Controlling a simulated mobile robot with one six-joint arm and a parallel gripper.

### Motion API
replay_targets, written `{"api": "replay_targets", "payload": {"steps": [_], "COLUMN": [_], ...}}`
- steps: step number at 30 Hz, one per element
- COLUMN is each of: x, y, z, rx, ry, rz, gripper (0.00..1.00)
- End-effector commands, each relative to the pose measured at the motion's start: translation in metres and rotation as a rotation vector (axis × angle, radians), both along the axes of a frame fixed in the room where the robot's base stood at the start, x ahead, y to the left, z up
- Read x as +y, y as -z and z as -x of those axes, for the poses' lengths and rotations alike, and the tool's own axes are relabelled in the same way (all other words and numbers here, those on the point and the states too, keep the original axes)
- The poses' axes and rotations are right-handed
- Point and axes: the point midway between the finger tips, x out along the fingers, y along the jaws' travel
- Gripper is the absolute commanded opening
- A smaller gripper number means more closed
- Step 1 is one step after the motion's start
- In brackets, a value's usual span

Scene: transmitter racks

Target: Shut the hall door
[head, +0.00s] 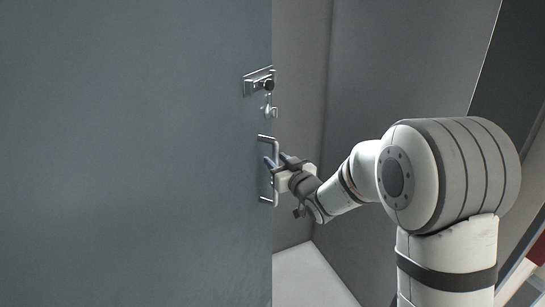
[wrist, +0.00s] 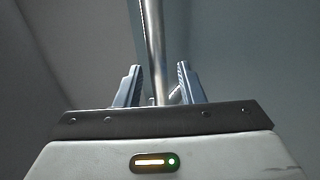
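The hall door (head: 135,160) is a large blue-grey panel that fills the left half of the head view. Its right edge stands beside a gap with grey walls and pale floor behind. A silver D-shaped pull handle (head: 275,190) is mounted near that edge. In the wrist view, the handle bar (wrist: 156,50) stands between the two fingers of my gripper (wrist: 158,75), with visible space on both sides. The gripper is open and does not appear to clasp the bar.
A lock plate (head: 259,81) with a dark knob sits above the handle, and a key (head: 269,110) hangs from it. Grey wall panels (head: 375,75) stand behind my arm. A pale floor patch (head: 310,278) shows low in the gap.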

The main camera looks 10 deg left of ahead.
Motion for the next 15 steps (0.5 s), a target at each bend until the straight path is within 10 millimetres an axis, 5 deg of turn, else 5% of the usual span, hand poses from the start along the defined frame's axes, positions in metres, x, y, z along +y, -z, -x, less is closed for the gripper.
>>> {"api": "replay_targets", "payload": {"steps": [15], "x": [0.009], "y": [0.0001], "z": [-0.0117], "rx": [0.0], "ry": [0.002], "rz": [0.0], "gripper": [0.29]}}
